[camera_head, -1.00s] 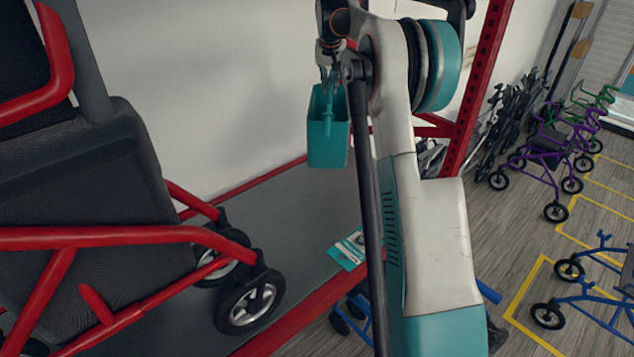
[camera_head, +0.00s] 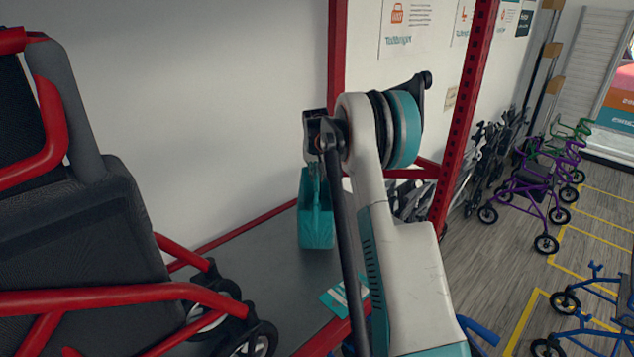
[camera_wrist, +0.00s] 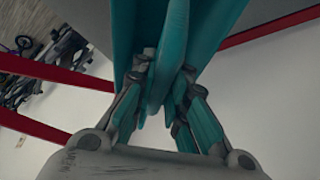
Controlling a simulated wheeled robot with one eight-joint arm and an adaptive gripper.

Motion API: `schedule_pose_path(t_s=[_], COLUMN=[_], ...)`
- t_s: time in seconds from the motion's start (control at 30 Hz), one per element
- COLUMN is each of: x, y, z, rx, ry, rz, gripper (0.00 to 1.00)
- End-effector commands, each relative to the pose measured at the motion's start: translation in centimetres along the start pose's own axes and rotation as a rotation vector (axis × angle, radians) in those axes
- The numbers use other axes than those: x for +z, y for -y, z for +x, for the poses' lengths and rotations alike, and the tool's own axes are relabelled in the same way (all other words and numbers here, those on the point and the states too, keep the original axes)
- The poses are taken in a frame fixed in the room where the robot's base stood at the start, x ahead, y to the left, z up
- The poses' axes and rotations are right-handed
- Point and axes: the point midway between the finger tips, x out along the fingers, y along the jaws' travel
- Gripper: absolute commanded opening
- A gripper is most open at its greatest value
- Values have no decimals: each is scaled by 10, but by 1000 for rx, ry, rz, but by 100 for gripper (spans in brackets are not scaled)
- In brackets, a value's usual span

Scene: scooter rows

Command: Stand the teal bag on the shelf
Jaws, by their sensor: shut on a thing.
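The teal bag (camera_head: 316,222) hangs upright below my gripper, over the grey shelf (camera_head: 262,282) with red edges. My gripper (camera_head: 318,165) is partly hidden by my own arm in the head view. In the wrist view my gripper (camera_wrist: 163,100) is shut on the bag's handle, and the teal bag (camera_wrist: 205,22) fills the upper middle. The bag's base is close to the shelf surface; I cannot tell whether it touches.
A black and red walker (camera_head: 90,240) stands on the shelf at the left, its wheels towards the bag. A teal and white card (camera_head: 340,297) lies near the shelf's front edge. A red upright post (camera_head: 465,130) stands right of my arm.

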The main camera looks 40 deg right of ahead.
Motion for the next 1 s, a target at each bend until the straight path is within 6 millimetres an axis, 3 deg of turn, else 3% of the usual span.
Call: schedule_pose_path(t_s=[0.37, 0.73, 0.77, 0.83, 1.0], x=[14, 16, 16, 16, 16], y=[0, 0, 0, 0, 0], z=[34, 39, 39, 39, 38], rx=[0, 0, 0, 0, 0], ry=[0, 0, 0, 0, 0], rz=[0, 0, 0, 0, 0], gripper=[0, 0, 18, 34, 34])
